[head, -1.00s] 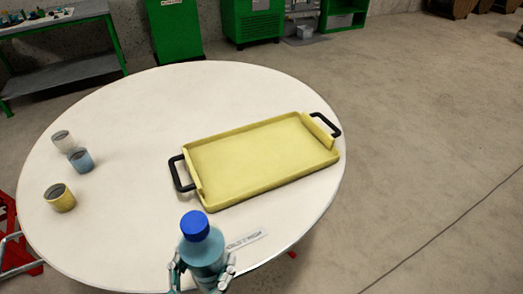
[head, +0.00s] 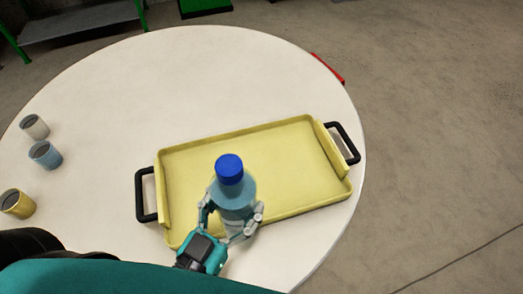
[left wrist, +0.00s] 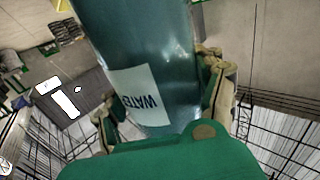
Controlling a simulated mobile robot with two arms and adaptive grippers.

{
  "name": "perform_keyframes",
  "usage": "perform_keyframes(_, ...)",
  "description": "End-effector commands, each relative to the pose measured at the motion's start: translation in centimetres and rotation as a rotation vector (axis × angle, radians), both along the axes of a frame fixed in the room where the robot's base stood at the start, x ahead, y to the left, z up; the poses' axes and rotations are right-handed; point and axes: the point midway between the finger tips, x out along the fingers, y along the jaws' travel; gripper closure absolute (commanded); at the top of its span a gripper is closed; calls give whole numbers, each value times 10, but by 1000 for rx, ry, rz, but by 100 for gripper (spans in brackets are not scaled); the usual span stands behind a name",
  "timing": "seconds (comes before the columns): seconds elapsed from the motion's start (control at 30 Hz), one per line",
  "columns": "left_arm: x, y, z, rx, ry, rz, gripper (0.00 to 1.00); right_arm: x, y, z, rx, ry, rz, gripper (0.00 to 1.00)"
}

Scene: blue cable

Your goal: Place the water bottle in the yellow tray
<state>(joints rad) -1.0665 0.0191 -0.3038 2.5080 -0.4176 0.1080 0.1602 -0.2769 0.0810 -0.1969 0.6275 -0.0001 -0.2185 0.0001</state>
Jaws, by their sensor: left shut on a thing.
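The water bottle (head: 236,190) is a clear teal-blue bottle with a dark blue cap. My left gripper (head: 233,225) is shut around its lower part and holds it upright. In the head view the bottle overlaps the near left part of the yellow tray (head: 290,160); I cannot tell how high above the tray it is. In the left wrist view the bottle (left wrist: 145,60), with a white "WATER" label, sits between the fingers of the left gripper (left wrist: 165,105). The tray has black handles at both ends and is otherwise empty. My right gripper is not in view.
The tray stands on a round white table (head: 180,80). The far part of the table is clear. A green-legged bench (head: 85,20) is beyond.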

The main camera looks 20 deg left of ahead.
Motion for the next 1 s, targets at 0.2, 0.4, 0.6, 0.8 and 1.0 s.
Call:
perform_keyframes(0.2, 36, 5, 1, 1, -18, -2, 89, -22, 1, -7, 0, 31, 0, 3)
perform_keyframes(0.4, 79, 12, -1, 4, -16, -2, 89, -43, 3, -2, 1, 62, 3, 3)
perform_keyframes(0.6, 125, 18, -6, 3, -14, -1, 89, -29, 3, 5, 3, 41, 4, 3)
perform_keyframes(0.8, 151, 22, -11, 1, -8, -1, 89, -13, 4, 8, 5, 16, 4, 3)
perform_keyframes(1.0, 156, 23, -25, -1, -4, 0, 89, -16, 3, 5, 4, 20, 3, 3)
